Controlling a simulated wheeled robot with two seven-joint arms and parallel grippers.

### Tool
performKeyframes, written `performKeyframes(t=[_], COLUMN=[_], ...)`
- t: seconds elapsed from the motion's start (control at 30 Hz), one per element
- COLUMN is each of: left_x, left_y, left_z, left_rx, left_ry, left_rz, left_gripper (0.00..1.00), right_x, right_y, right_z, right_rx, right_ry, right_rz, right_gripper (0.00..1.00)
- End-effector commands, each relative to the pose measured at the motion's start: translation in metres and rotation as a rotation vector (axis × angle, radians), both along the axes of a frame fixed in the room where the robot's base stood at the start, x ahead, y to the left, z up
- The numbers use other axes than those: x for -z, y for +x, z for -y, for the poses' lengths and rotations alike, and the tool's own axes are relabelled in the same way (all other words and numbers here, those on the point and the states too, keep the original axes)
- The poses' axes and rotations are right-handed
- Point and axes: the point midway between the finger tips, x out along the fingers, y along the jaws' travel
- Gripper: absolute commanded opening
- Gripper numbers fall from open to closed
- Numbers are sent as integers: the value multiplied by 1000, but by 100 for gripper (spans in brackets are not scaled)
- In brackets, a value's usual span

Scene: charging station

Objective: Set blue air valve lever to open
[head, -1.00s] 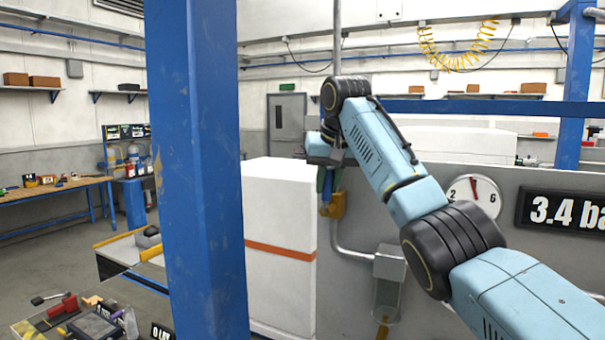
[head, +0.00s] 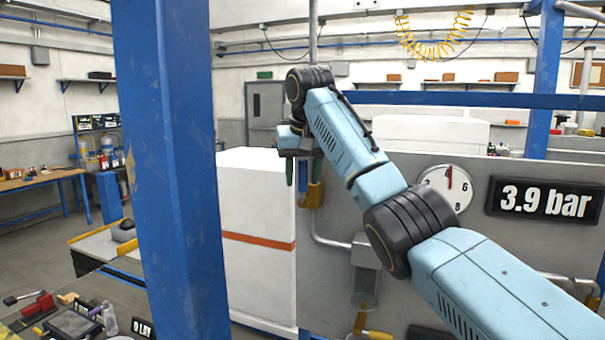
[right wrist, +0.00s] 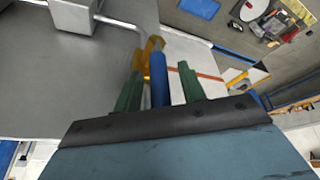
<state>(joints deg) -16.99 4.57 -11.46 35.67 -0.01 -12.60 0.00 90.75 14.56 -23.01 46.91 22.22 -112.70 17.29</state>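The blue air valve lever (right wrist: 158,90) stands between the two green fingers of my right gripper (right wrist: 160,74) in the right wrist view. A narrow gap shows beside the lever, so the fingers look open around it. In the head view the blue lever (head: 302,176) hangs upright under the right gripper (head: 301,180), partly hidden by it. The yellow valve body (head: 313,195) is just beside it on the grey pipe; it also shows beyond the fingertips in the right wrist view (right wrist: 153,45). My left gripper is not in view.
A gauge (head: 446,188) and a display (head: 545,200) reading 3.9 bar are on the grey panel (head: 400,290) at right. A filter with a yellow-handled part (head: 362,325) hangs below the pipe. A blue post (head: 172,170) and white cabinet (head: 258,200) stand left.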

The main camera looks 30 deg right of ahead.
Motion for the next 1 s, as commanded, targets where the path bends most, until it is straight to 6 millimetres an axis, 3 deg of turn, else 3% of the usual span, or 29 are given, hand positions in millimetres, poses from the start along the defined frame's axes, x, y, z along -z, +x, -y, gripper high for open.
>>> performKeyframes(t=[0.33,0.67,1.0], left_x=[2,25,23], left_y=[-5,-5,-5], left_z=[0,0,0], left_rx=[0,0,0], left_ry=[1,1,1], left_rz=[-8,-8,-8], left_gripper=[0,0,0], right_x=[-10,-51,-111], right_y=[-3,-21,-42], right_z=[-1,-4,-13], right_rx=[-1,5,0], right_ry=[1,-2,2], right_rz=[5,6,3], right_gripper=[41,41,41])
